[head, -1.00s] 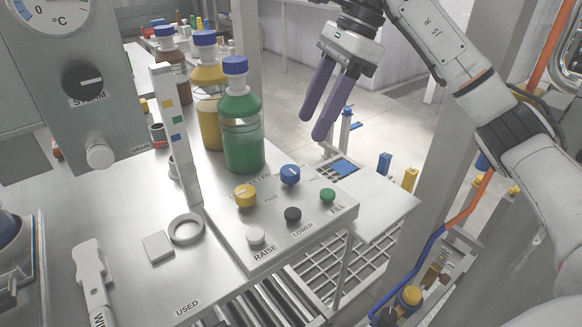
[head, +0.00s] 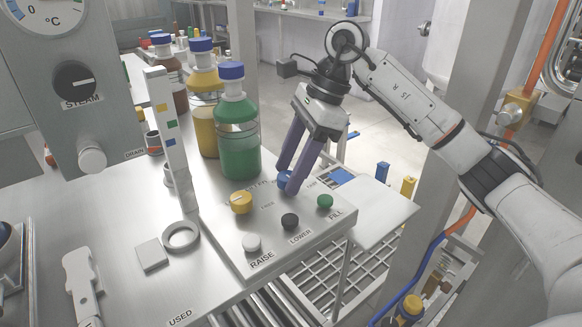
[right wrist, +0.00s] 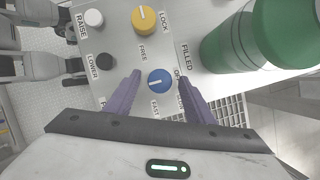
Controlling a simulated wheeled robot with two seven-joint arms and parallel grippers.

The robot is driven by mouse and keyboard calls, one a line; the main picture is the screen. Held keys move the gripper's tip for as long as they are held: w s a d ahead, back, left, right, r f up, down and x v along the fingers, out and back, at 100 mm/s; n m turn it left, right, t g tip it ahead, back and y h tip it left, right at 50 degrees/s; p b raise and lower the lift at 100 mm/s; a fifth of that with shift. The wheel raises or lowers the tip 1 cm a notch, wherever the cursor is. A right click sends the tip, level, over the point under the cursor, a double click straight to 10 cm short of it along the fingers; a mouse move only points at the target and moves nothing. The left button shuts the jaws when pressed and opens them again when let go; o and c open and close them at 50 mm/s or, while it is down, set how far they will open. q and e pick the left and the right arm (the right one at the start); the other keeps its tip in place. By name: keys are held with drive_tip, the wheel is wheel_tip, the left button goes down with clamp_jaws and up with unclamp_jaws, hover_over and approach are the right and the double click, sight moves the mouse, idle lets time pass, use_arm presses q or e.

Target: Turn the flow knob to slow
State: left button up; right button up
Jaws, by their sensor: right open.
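The blue flow knob (head: 285,179) sits on the grey control panel (head: 240,222), partly hidden by my fingers in the head view. In the right wrist view the blue knob (right wrist: 160,81) shows whole, with a white pointer line and the word FAST beside it; other lettering near it is partly covered. My right gripper (head: 292,180) is open, its two purple fingers pointing down on either side of the blue knob. In the right wrist view the fingers (right wrist: 159,78) flank the knob with visible gaps. I cannot tell whether they touch it. My left gripper is not in view.
A yellow knob (head: 241,202) marked FREE and LOCK sits beside the blue one. White RAISE (head: 251,242), black LOWER (head: 290,221) and green FILL (head: 325,201) buttons line the panel's front.

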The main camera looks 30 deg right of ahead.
drive_tip(key=shift+c, duration=0.4)
drive_tip(key=c, duration=1)
drive_tip(key=shift+m, duration=0.3)
drive_tip(key=m+t, duration=0.1)
drive_tip(key=m, duration=0.2)
drive_tip(key=shift+s+m+h, duration=0.15)
drive_tip(key=shift+m+h, duration=0.15)
drive_tip(key=shift+h, duration=0.1)
drive_tip(key=shift+s+a+m+t+h+p, duration=0.1)
drive_tip(key=shift+m+t+h+p, duration=0.25)
drive_tip(key=shift+m, duration=0.75)
drive_tip(key=shift+a+m+t+h+p, duration=0.1)
drive_tip(key=shift+m+t+h, duration=0.15)
drive_tip(key=shift+m+t, duration=0.6)
drive_tip(key=shift+m+g, duration=0.4)
drive_tip(key=shift+m, duration=0.05)
drive_tip(key=o, duration=1.1)
